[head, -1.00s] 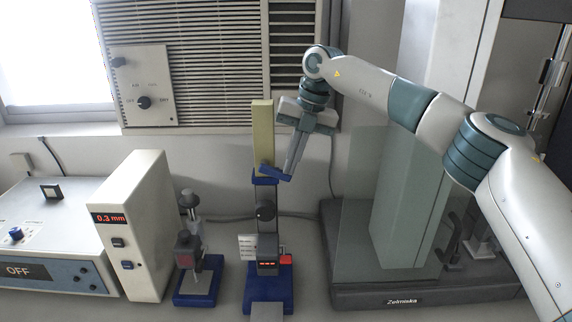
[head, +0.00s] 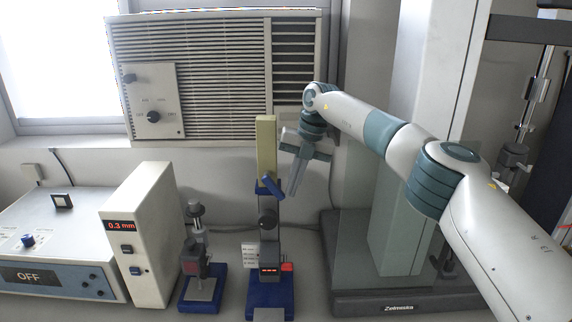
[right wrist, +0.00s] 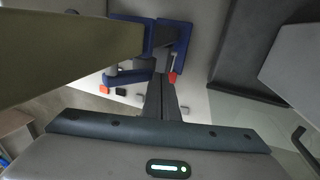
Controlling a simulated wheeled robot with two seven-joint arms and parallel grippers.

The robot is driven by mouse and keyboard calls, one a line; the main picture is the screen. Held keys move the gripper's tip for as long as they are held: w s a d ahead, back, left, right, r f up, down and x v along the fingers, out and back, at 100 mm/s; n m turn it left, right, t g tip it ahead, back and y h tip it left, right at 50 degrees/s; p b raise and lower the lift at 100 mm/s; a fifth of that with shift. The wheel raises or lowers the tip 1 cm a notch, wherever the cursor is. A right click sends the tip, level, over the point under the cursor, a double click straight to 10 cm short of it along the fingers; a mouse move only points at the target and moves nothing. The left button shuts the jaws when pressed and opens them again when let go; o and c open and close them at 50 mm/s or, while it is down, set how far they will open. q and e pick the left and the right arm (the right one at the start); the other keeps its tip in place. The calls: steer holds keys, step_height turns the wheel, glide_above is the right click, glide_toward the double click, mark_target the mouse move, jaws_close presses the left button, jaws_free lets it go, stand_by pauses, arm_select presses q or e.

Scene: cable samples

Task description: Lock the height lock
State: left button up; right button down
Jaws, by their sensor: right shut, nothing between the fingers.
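The tall stand has a beige upper column (head: 266,148), a dark post and a blue base (head: 270,302). A blue lever (head: 272,187), apparently the height lock, sits at the foot of the beige column and slopes down to the right. My right gripper (head: 293,192) is shut and empty, pointing down just right of the lever; I cannot tell whether they touch. In the right wrist view its fingers (right wrist: 162,98) are together, with the beige column (right wrist: 65,50) close on the left. My left gripper is not in view.
A smaller stand (head: 197,262) and a box reading 0.3 mm (head: 130,247) stand to the left. A large machine with a dark base (head: 410,303) stands to the right.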

stand_by(0.3)
steer(key=d+r+b, duration=0.2)
steer(key=d+r, duration=0.6)
steer(key=d, duration=0.3)
steer(key=shift+d+r+b, duration=0.15)
steer(key=shift+d+b, duration=0.05)
steer(key=shift+b, duration=0.2)
steer(key=shift+s, duration=0.1)
